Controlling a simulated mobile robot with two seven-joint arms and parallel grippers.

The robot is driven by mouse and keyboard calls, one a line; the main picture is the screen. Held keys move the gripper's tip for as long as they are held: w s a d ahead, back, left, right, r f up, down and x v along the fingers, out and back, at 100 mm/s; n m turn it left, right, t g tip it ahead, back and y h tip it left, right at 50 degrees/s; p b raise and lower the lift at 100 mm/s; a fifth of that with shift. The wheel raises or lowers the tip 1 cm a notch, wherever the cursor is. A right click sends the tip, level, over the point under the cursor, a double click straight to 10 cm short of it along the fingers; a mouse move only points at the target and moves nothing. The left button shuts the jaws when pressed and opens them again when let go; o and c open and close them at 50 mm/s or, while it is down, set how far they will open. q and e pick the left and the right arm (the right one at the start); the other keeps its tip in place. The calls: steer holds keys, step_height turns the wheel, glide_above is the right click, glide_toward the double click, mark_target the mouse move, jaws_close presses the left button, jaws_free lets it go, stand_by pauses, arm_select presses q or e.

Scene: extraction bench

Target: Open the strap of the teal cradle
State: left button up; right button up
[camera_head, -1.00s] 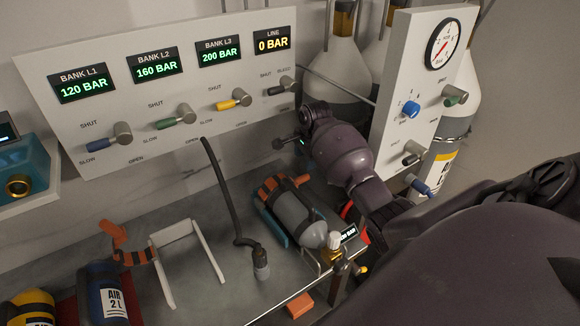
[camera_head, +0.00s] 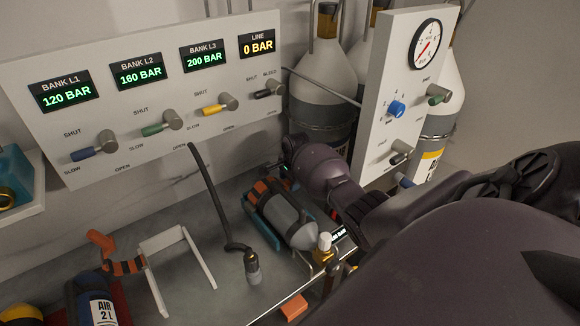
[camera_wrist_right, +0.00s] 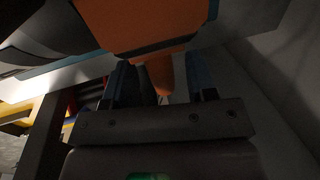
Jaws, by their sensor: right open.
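The teal cradle (camera_head: 262,232) stands on the bench in the head view and holds a grey cylinder (camera_head: 290,212) lying tilted. An orange strap (camera_head: 262,190) crosses the cylinder's far end. My right gripper (camera_wrist_right: 160,85) is open at the strap's far side. In the right wrist view an orange tab (camera_wrist_right: 160,72) hangs down between its two dark fingers, below a broad orange band (camera_wrist_right: 145,22). I cannot tell whether the fingers touch the tab. In the head view the fingertips are hidden by my own arm and the strap. My left gripper is not in view.
A black hose with a metal end (camera_head: 253,268) stands left of the cradle. An empty white cradle (camera_head: 160,243) and a blue cylinder (camera_head: 98,300) with an open orange strap (camera_head: 125,266) are further left. The valve panel (camera_head: 130,125) rises behind; a gauge panel (camera_head: 395,65) stands right.

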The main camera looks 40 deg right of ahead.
steer(key=shift+f, duration=0.15)
jaws_close()
stand_by(0.4)
steer(key=shift+w, duration=0.1)
